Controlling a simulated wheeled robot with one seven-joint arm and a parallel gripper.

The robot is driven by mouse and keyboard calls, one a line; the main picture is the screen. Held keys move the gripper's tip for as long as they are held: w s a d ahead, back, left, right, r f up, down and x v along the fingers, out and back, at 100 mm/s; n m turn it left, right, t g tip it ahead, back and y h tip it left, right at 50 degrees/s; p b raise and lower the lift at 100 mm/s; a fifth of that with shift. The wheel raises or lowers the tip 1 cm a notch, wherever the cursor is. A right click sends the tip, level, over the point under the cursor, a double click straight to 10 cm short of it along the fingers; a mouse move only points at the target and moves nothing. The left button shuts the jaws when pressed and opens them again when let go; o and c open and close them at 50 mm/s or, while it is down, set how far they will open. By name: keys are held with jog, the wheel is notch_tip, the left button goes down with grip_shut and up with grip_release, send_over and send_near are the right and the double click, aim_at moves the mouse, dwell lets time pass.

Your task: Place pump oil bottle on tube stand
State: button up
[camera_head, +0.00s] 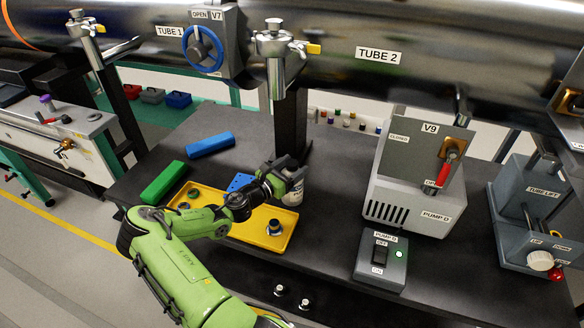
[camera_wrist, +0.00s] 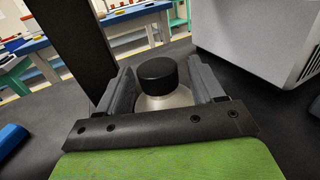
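The pump oil bottle (camera_head: 293,196) is a pale bottle with a black cap, seen close up in the wrist view (camera_wrist: 158,75). My gripper (camera_head: 287,174) has a finger on each side of the bottle, and both fingers (camera_wrist: 160,66) appear to press on its shoulder. The bottle is upright, low over the dark bench just beyond the yellow tray's right end. Whether its base touches the bench is hard to tell. The dark post (camera_head: 291,130) under the tube, seemingly the tube stand, rises from the bench right behind the bottle.
The yellow tray (camera_head: 255,238) holds small parts. A green block (camera_head: 163,182) and a blue block (camera_head: 210,145) lie to its left. Pump D (camera_head: 405,207) and its switch box (camera_head: 382,257) stand to the right. Small bottles line the back. Bench between tray and pump is clear.

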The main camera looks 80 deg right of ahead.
jog(key=shift+w+a+r, duration=0.1)
jog(key=shift+r, duration=0.1)
jog(key=p+v, duration=0.1)
jog(key=v, duration=1)
jog(key=shift+a+p, duration=0.35)
jog(key=shift+p, duration=0.05)
jog(key=shift+w+f, duration=0.1)
